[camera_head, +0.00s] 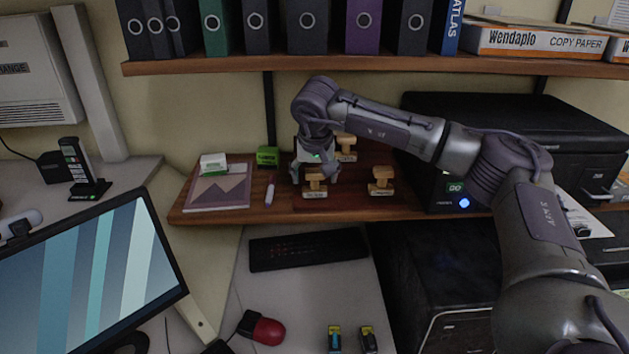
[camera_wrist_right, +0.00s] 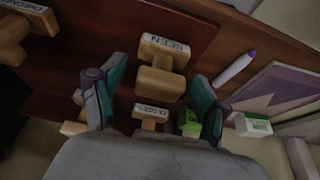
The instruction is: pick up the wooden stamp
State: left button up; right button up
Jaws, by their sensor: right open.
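Several wooden stamps stand on the brown wall shelf. One stamp (camera_head: 315,190) is at the front, just under my right gripper (camera_head: 316,168); another (camera_head: 381,182) stands to the right and a third (camera_head: 346,148) behind. In the right wrist view, the open jaws (camera_wrist_right: 158,82) have one labelled stamp (camera_wrist_right: 162,66) ahead between the fingertips. A second stamp (camera_wrist_right: 151,113) shows lower between the fingers. Another (camera_wrist_right: 75,116) is partly hidden by a finger, and one (camera_wrist_right: 18,34) is at the upper left. The gripper holds nothing. My left gripper is not in view.
A marker (camera_head: 269,194), a notebook (camera_head: 218,192) with a small white-green box (camera_head: 213,163) and a green box (camera_head: 267,156) lie left of the stamps. A black printer (camera_head: 480,130) stands right. A binder shelf (camera_head: 300,66) hangs above; a keyboard (camera_head: 308,249) lies below.

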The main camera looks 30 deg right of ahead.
jog(key=shift+w+d+f, duration=0.15)
jog(key=shift+f, duration=0.3)
jog(key=shift+c, duration=0.2)
jog(key=c, duration=1.2)
jog(key=shift+r, duration=0.15)
jog(key=shift+r, duration=0.5)
jog(key=s+a+b, duration=0.1)
jog(key=s+a, duration=0.2)
jog(key=s, duration=0.2)
jog(key=s+a+b, duration=0.2)
jog(key=s+a, duration=0.1)
jog(key=s, duration=0.2)
jog(key=s+a+b, duration=0.2)
jog(key=s+a, duration=0.1)
jog(key=s, duration=0.2)
jog(key=shift+s+a+r, duration=0.15)
jog(key=shift+s+a, duration=0.05)
jog(key=shift+a, duration=0.05)
